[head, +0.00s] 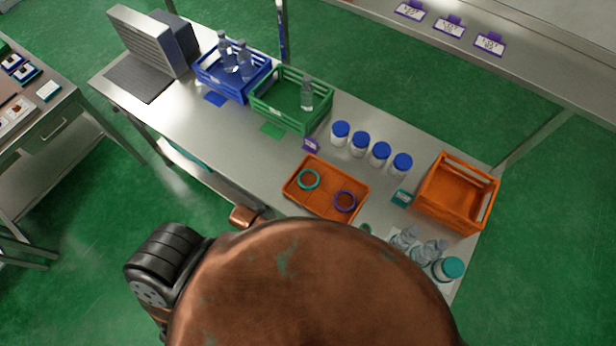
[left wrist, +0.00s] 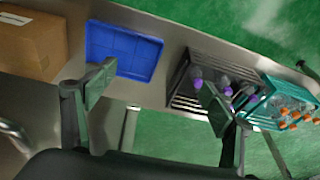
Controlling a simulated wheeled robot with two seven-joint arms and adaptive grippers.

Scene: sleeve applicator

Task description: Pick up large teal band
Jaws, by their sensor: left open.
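A teal band (head: 300,184) lies flat in the left part of a shallow orange tray (head: 325,214) on the metal table. It looks like a thin ring and is not covered. A purple band (head: 335,204) of similar size lies in the right part of the same tray. My left gripper (left wrist: 158,85) shows in the left wrist view with its two fingers wide apart and nothing between them. That view faces another surface, and no band shows in it. My right gripper is in neither view.
Several blue-capped jars (head: 360,146) stand behind the tray. A green crate (head: 283,113), a blue crate (head: 222,85) and an orange crate (head: 444,207) share the table. The wrist view shows a blue tray (left wrist: 122,53), a cardboard box (left wrist: 30,40) and a teal crate (left wrist: 262,112).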

